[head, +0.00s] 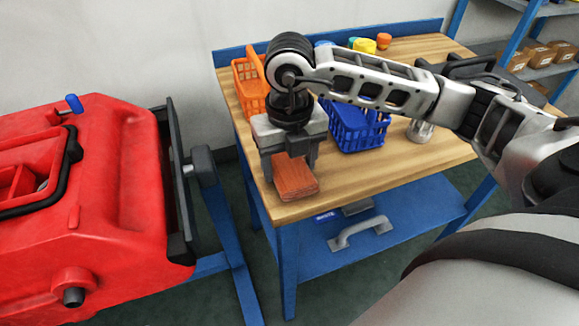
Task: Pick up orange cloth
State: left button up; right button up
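The orange cloth (295,181) looks like a folded, flat block near the front left corner of the wooden tabletop. My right gripper (290,166) points down over its rear part, with the fingers spread wide at either side. The fingers look open; I cannot tell whether either one touches the cloth. The gripper body hides the cloth's far end. My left gripper is not in view.
The workbench top (400,164) also holds an orange basket (246,84) behind the gripper and a blue basket (357,130) to its right. A metal canister (420,131) stands farther right. A red scrubber tank (110,205) is at left. The front tabletop is clear.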

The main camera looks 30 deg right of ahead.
dwell(0.3)
jog(key=shift+r, duration=0.65)
jog(key=s+a+r+p, duration=0.1)
jog(key=s+a+r, duration=0.7)
jog(key=s+r, duration=0.3)
jog(key=shift+a+r, duration=0.35)
jog(key=shift+o, duration=0.5)
